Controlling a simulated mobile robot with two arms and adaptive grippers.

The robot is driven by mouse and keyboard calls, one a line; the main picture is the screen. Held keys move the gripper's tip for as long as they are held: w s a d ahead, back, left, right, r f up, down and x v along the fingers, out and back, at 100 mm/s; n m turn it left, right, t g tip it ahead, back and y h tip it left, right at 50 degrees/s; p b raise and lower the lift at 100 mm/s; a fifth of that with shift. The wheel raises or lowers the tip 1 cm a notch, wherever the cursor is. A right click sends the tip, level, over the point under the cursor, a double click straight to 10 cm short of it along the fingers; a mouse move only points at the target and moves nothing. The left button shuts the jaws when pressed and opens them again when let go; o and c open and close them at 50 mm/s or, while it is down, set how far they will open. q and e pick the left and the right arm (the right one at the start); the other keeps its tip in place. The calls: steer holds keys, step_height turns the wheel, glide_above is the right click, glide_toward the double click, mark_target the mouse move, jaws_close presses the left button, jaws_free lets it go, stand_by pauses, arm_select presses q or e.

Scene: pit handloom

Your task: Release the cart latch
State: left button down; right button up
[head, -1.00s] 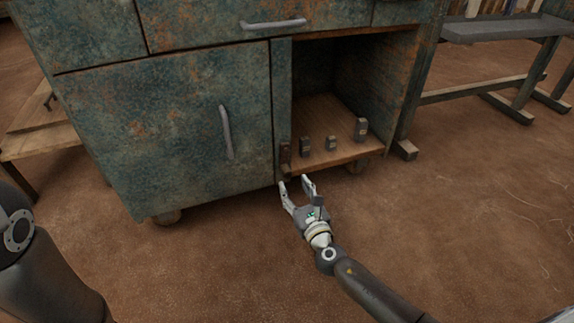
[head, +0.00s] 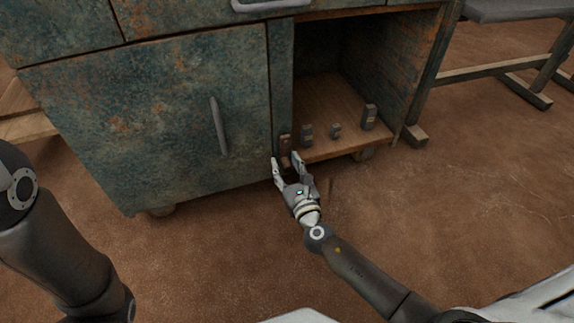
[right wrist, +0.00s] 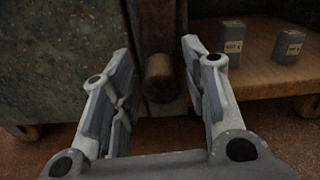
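The cart (head: 150,120) is a worn blue-green cabinet with rust patches. Its latch (head: 285,142), a narrow brown piece, is on the post beside the open compartment. In the right wrist view the latch (right wrist: 158,35) hangs down and ends in a rounded knob (right wrist: 160,72). My right gripper (head: 286,162) is open at the foot of this post. In the right wrist view the gripper (right wrist: 157,65) has one finger on each side of the knob, with visible gaps and nothing held. My left arm shows at the left edge, but its gripper is out of view.
Several small dark labelled blocks stand on the compartment's wooden floor (head: 345,147), right of the latch; one block (right wrist: 232,40) is close to the right finger. A closed door with a handle (head: 218,126) is to the left. A bench (head: 515,10) stands at upper right. The earth floor in front is clear.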

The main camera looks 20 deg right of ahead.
jaws_close()
steer(key=shift+r, duration=0.1)
steer(key=shift+d, duration=0.1)
steer(key=shift+w+d+r+n+p, duration=0.1)
steer(key=shift+d+n+p, duration=0.15)
steer(key=shift+n+p, duration=0.2)
steer(key=shift+o, duration=1.4)
jaws_free()
steer(key=shift+w, duration=0.1)
steer(key=shift+s, duration=0.2)
steer(key=s, duration=0.7)
